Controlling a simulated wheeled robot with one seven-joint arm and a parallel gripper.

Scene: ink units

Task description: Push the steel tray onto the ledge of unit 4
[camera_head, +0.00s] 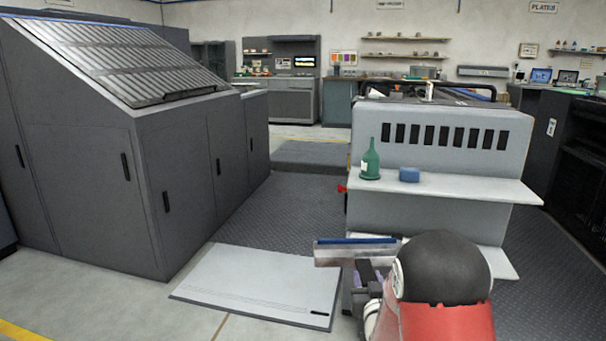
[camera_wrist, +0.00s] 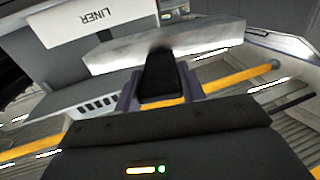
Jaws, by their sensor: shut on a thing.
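The steel tray (camera_head: 338,258) is a long, shiny metal piece with a blue strip along its top. My gripper (camera_head: 368,268) is shut on it, near the front of the light grey unit (camera_head: 400,217). In the wrist view the tray (camera_wrist: 200,42) lies across the fingertips of my gripper (camera_wrist: 165,75). The unit has an upper ledge (camera_head: 455,188) and a lower ledge (camera_head: 503,262). The tray shows in front of the lower ledge's left end; I cannot tell whether they touch. No unit number is readable. My arm hides part of the lower ledge.
A pale panel (camera_head: 255,284) lies on the floor at left. A large dark grey cabinet (camera_head: 95,190) stands at left. A dark walkway lies between it and the unit.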

